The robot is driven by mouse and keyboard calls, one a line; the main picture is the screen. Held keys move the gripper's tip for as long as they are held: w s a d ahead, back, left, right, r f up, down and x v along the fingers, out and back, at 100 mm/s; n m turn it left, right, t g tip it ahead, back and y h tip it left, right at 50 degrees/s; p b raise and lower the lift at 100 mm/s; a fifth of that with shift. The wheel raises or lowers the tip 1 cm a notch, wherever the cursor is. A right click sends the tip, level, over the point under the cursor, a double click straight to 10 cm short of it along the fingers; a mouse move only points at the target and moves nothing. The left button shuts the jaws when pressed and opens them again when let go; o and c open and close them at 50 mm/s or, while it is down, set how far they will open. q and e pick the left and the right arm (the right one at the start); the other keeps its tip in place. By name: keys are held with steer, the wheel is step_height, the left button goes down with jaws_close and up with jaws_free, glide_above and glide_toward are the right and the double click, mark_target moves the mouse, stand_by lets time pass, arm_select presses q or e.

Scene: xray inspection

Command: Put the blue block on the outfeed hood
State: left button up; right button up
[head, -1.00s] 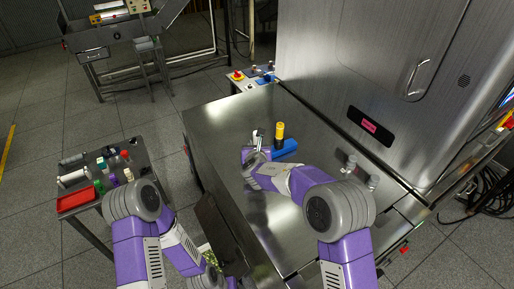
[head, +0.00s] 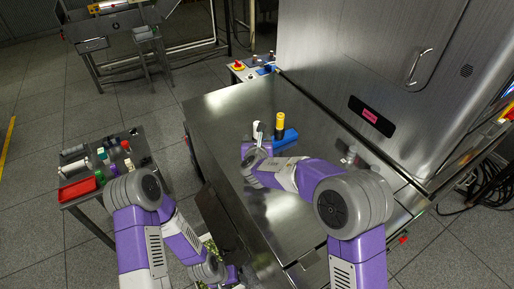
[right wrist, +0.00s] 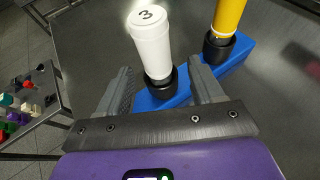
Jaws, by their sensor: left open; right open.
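The blue block (head: 288,137) lies on the broad steel surface of the hood (head: 235,112). In the right wrist view the block (right wrist: 238,57) carries a white cylinder (right wrist: 153,45) marked 3 and a yellow cylinder (right wrist: 228,15), each upright in a black ring. My right gripper (head: 258,134) is open at the block's left end. In the wrist view its fingers (right wrist: 160,78) stand on either side of the white cylinder's lower part; contact cannot be told. My left gripper (head: 228,277) is low beside the hood's near-left side, partly cut off by the frame.
A side table (head: 140,160) at left holds a red tray (head: 77,188) and several small bottles. The big steel cabinet (head: 350,60) rises behind the hood. A small fitting (head: 350,155) stands to the block's right. The hood's far-left part is bare.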

steer(key=v, duration=0.7)
steer(key=shift+s, duration=0.25)
steer(key=shift+r, duration=0.15)
